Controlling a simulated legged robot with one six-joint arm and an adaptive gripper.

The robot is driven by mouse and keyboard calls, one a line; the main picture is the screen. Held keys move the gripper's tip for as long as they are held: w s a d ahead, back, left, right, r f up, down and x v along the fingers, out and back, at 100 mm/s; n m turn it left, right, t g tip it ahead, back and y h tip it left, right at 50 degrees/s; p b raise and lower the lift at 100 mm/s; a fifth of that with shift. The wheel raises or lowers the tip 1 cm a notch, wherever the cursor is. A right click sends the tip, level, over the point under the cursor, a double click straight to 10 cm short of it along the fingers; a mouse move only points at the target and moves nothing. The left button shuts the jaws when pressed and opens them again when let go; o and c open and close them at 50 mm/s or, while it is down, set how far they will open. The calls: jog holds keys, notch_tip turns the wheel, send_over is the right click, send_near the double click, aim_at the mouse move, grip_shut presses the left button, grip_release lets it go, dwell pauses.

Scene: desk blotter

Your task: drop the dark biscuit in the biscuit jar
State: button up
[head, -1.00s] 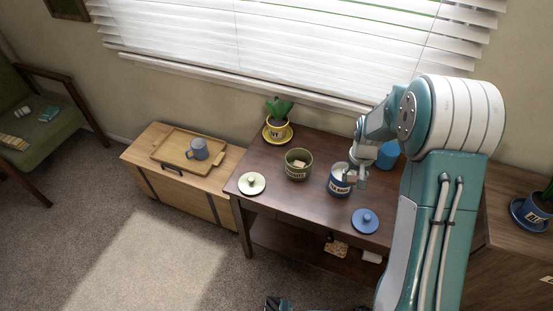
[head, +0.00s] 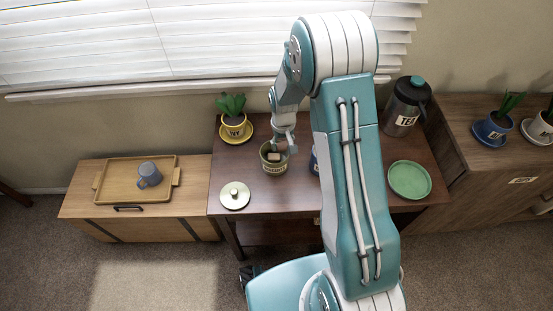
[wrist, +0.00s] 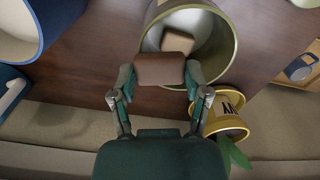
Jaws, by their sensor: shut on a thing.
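My gripper (head: 286,147) is at the upper right rim of the olive-green biscuit jar (head: 274,169) in the head view. In the wrist view my gripper (wrist: 160,75) is shut on the dark biscuit (wrist: 160,69), a brown block held between both fingertips. The dark biscuit overlaps the open mouth of the biscuit jar (wrist: 232,48) in that view; its exact height over the rim is hard to tell. A paler biscuit (wrist: 178,42) lies inside the jar. The jar stands upright and open on the dark desk.
A cream lid (head: 234,195) lies left of the jar, and a yellow potted plant (head: 235,127) stands behind it. A blue jar (head: 314,161) is partly hidden by my arm. A green plate (head: 409,180) and a tea flask (head: 403,108) are at right.

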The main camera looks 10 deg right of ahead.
jog(key=shift+a+f, duration=0.3)
jog(key=shift+a, duration=0.4)
jog(key=o, duration=0.8)
jog(key=shift+d, duration=0.4)
jog(key=shift+a, duration=0.1)
jog(key=shift+r, duration=0.3)
notch_tip(320, 180, up, 11)
jog(key=shift+w+r, duration=0.1)
jog(key=shift+r, duration=0.1)
